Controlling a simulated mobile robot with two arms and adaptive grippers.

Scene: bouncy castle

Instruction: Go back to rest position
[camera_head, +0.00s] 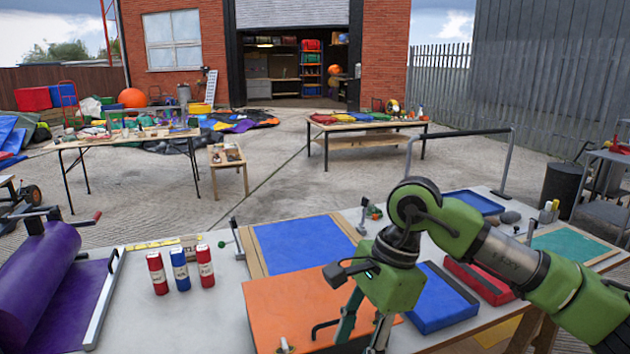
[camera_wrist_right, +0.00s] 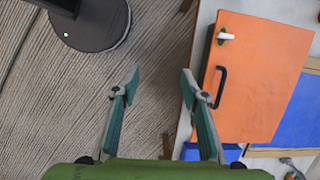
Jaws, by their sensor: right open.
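My right arm is green and comes in from the right in the head view. My right gripper (camera_head: 363,330) points down in front of the orange panel, near the bench's front edge. In the right wrist view its two teal fingers (camera_wrist_right: 161,74) stand wide apart with nothing between them. Ribbed ground shows between and beyond the fingers. The orange panel (camera_head: 285,300) has a black handle and lies to the right of the fingers in the wrist view (camera_wrist_right: 262,80). My left gripper is not seen.
The bench (camera_head: 215,325) holds red and blue cans (camera_head: 180,270), a purple roll (camera_head: 40,275), a blue panel (camera_head: 300,240), a blue tray (camera_head: 440,312) and a red tray (camera_head: 485,280). Two tables (camera_head: 120,139) (camera_head: 370,124) stand farther back on open paving.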

